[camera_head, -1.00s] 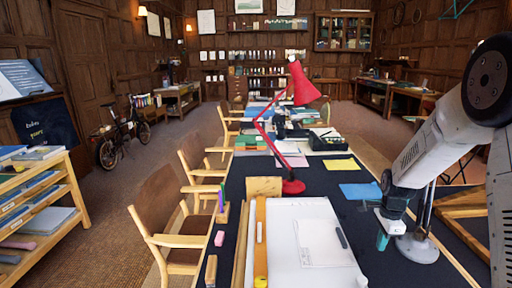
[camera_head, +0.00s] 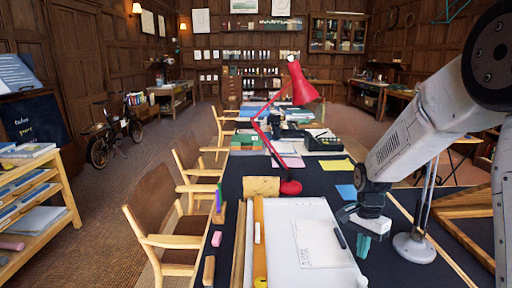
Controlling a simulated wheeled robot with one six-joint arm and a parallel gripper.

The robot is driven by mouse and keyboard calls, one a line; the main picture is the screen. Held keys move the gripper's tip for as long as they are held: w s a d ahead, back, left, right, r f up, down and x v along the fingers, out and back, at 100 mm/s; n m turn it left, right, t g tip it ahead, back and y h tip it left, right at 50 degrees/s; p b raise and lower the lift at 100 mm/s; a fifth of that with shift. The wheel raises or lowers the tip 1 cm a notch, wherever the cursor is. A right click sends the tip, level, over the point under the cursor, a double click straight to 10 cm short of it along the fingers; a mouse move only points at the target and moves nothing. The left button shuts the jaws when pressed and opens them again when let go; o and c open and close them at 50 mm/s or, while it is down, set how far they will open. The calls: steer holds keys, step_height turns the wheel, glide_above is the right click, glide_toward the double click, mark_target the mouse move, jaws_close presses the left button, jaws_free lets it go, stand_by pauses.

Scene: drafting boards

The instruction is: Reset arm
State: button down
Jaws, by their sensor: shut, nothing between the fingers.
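My gripper (camera_head: 363,247) hangs over the right part of the long dark-topped table (camera_head: 400,272), with its teal fingertips pointing down. It is shut and holds nothing. My white arm comes in from the right edge of the view. The gripper is just right of the white drawing board (camera_head: 285,222), which carries a paper sheet (camera_head: 320,243) and a dark pen-like item (camera_head: 340,238). How high the fingertips are above the surface cannot be told.
A lamp's round silver base (camera_head: 414,248) with an upright stem stands close right of my gripper. A blue sheet (camera_head: 346,191) lies behind the gripper. Wooden chairs (camera_head: 160,225) line the table's left side.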

steer(key=s+a+r+n+t, duration=0.1)
steer(key=s+r+n, duration=0.3)
steer(key=s, duration=0.5)
steer(key=s+a+r+n+t, duration=0.1)
steer(key=s+r+n, duration=0.2)
steer(key=s+r, duration=0.5)
steer(key=s+a+r+n+t, duration=0.1)
steer(key=s+r+n, duration=0.3)
steer(key=s, duration=0.7)
steer(key=shift+s+r+n, duration=0.3)
steer(key=shift+s+r, duration=0.1)
steer(key=shift+r, duration=1)
